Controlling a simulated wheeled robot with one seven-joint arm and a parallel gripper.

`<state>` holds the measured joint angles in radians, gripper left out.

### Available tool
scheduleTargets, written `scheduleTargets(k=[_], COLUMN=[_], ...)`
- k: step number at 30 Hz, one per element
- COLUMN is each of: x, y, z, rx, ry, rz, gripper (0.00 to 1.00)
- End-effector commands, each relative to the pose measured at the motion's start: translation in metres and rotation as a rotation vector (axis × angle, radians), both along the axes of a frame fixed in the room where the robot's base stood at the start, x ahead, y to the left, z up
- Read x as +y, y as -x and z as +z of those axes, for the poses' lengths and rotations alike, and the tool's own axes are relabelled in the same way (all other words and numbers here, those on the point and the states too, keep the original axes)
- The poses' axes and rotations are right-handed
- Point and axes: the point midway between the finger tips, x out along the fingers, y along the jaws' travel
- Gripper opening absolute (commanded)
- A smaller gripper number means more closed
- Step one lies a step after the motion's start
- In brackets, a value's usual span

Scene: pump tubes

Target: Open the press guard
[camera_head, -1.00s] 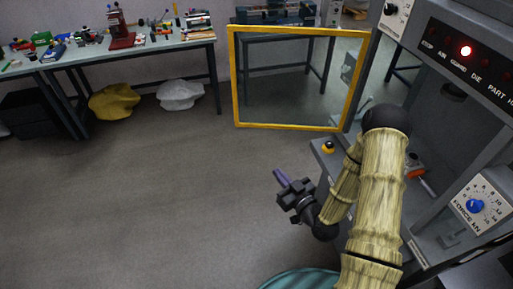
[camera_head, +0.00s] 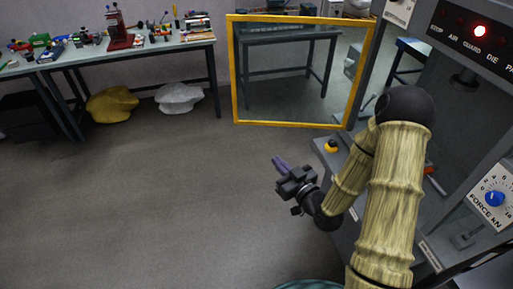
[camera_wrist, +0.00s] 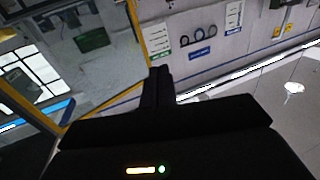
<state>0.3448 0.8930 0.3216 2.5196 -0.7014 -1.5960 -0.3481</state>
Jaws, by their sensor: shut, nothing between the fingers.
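The press guard (camera_head: 232,75) is a clear panel in a yellow frame. In the head view it stands swung out to the left of the press (camera_head: 462,110), with its right edge at the press's front post. Part of a yellow frame with a clear pane (camera_wrist: 135,45) shows at the left in the wrist view. My gripper (camera_head: 279,164) is low in front of the press, below the guard in the picture and apart from it. In the wrist view the dark fingers (camera_wrist: 158,85) are together.
A yellow button (camera_head: 332,146) sits on the press's front ledge. A cluttered workbench (camera_head: 180,42) stands at the back left, with yellow and white bags beneath. The floor at left is clear.

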Motion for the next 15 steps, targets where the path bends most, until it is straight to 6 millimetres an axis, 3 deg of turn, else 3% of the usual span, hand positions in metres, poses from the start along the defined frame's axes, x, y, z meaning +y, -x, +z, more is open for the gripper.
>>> scheduleTargets(k=[15], x=[0.0064], y=[-0.0014], z=[-0.0040], rx=[-0.001], ry=[0.002], rz=[-0.002], gripper=[0.00])
